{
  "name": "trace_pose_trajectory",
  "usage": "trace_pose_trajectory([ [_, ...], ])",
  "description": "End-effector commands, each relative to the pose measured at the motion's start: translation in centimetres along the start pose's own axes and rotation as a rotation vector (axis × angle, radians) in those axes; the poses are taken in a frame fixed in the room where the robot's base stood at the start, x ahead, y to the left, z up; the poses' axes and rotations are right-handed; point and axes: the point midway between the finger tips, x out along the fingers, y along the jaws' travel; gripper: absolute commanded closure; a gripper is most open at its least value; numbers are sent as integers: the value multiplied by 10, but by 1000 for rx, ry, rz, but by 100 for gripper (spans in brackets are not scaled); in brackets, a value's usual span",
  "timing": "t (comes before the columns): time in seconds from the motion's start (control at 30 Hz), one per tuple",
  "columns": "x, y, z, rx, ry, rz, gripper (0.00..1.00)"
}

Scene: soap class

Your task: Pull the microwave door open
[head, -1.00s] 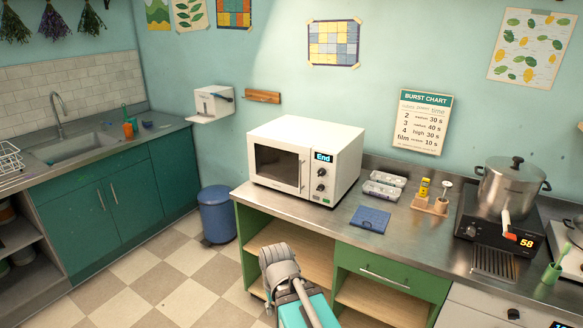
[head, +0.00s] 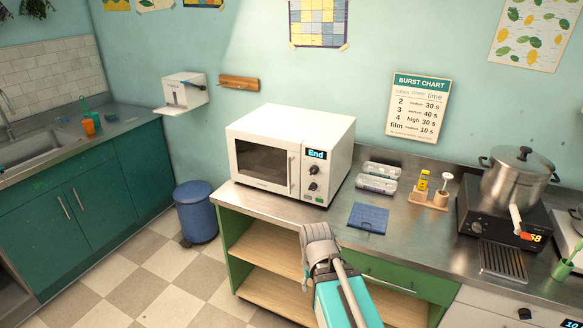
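The white microwave (head: 318,140) stands on the steel counter in the head view. Its door (head: 262,164) has a dark window and is shut. The vertical door handle (head: 290,174) is at the door's right edge, beside the control panel (head: 315,175). Part of my arm, grey and teal, rises at the bottom centre in front of the counter.
A blue folded pad (head: 368,218), clear-lidded cartons (head: 377,179) and a small wooden holder (head: 429,199) are right of the microwave. A pot (head: 515,178) sits on a burner further right. Open green shelves (head: 268,255) are below the counter. A blue bin (head: 197,212) stands on the floor at left.

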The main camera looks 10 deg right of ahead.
Motion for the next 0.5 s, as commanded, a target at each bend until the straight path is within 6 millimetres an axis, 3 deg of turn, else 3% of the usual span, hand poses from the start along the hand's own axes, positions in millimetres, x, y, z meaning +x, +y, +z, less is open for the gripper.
trace_pose_trajectory([
  [0.33, 0, 0, -1, 2, 2, 2, 49],
  [0.5, 3, 5, -11, 34, 26, 41, 49],
])
